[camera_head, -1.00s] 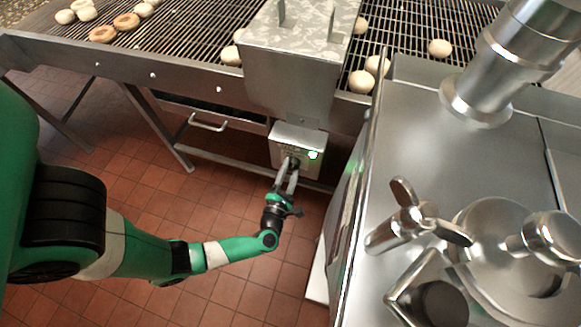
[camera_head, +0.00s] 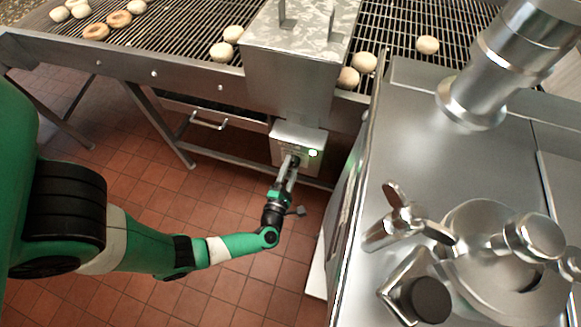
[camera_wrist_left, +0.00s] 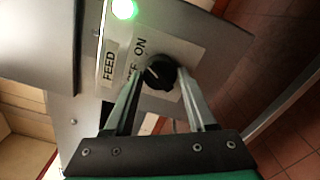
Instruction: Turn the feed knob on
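The feed knob (camera_wrist_left: 160,73) is a small black round knob with a white pointer line. It sits on a pale panel beside the FEED, OFF and ON labels (camera_wrist_left: 140,46) in the left wrist view. I cannot tell exactly which label the pointer meets. A lit green lamp (camera_wrist_left: 124,9) is on the same panel. In the head view the panel is on a metal control box (camera_head: 298,141) below the hopper, its lamp (camera_head: 313,153) lit. My left gripper (camera_head: 293,160) is at this box. Its fingers flank the knob and appear closed against both sides. My right gripper is not in view.
A wire conveyor (camera_head: 180,37) carries several buns behind the box, under the metal hopper (camera_head: 290,70). A steel cabinet (camera_head: 400,150) with a pipe and a wing handle (camera_head: 405,215) stands close on the right. Open tiled floor lies below my arm.

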